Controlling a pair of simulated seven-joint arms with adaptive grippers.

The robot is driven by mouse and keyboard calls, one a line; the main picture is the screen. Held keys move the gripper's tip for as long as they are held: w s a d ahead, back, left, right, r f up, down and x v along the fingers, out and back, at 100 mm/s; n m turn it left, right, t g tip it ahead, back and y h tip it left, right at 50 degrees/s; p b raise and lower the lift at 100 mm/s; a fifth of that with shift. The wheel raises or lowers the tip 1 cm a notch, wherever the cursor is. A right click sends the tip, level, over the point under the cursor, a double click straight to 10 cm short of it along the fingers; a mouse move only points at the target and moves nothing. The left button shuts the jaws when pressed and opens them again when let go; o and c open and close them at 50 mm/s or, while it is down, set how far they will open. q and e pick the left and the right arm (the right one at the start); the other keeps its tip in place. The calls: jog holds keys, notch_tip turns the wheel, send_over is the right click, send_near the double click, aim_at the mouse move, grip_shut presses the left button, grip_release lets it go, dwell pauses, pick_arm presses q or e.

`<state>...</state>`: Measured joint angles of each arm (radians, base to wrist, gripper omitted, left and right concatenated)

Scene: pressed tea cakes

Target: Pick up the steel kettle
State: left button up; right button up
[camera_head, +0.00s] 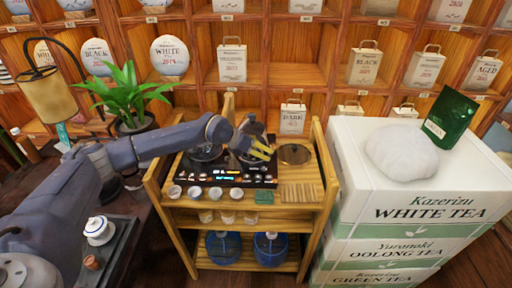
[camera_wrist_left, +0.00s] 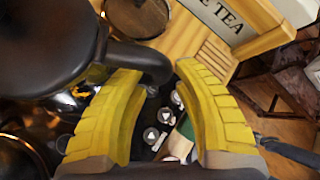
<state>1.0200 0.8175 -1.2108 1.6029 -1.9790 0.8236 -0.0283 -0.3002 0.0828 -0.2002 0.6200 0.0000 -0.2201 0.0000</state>
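A dark kettle (camera_wrist_left: 45,45), which I take to be the steel kettle, fills the upper left of the left wrist view. In the head view, the kettle (camera_head: 252,125) sits on the black stove panel at the back of the cart, partly hidden by my gripper. My left gripper (camera_head: 262,150) has yellow fingers and is at the kettle's right side. In the left wrist view, the left gripper (camera_wrist_left: 158,68) is open, with its fingers well apart around the handle end. I cannot tell whether they touch it. My right gripper is not in view.
A second shiny vessel (camera_head: 206,150) stands left of the kettle. Several small cups (camera_head: 195,192) line the cart's front, and a round dark disc (camera_head: 295,154) lies at right. A plant (camera_head: 128,90) stands behind my arm. White tea boxes (camera_head: 400,200) rise right of the cart.

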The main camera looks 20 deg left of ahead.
pick_arm(q)
jog(key=shift+w+d+f, duration=0.15)
jog(key=shift+d+f, duration=0.05)
jog(key=shift+f, duration=0.05)
jog(key=shift+c, duration=0.3)
grip_shut()
jog(key=shift+r, duration=0.15)
